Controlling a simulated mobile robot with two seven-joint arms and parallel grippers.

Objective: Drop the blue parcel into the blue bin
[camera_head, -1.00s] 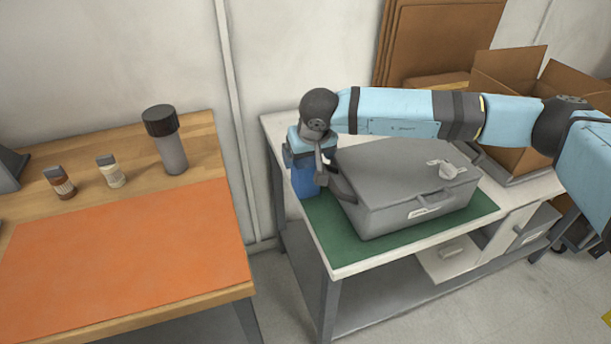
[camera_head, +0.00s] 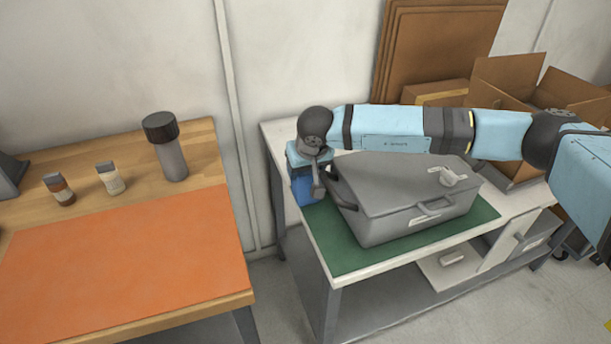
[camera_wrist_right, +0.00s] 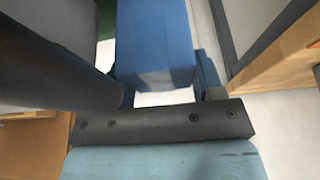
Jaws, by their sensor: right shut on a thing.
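The blue parcel (camera_wrist_right: 155,45) shows as a blue block at the top of the right wrist view. In the head view the blue parcel (camera_head: 303,190) is at the left end of the white table, left of a grey case. My right gripper (camera_head: 312,180) is over it, pointing down, shut on it and partly covering it. Whether the parcel touches the table is hidden. I cannot make out a blue bin in either view. My left gripper is not in view.
The grey case (camera_head: 400,205) stands close beside the gripper on a green mat (camera_head: 345,255). Open cardboard boxes (camera_head: 515,85) are behind right. A wooden table (camera_head: 205,150) with an orange mat (camera_head: 125,255), a dark-capped bottle (camera_head: 170,155) and small jars stands left, across a gap.

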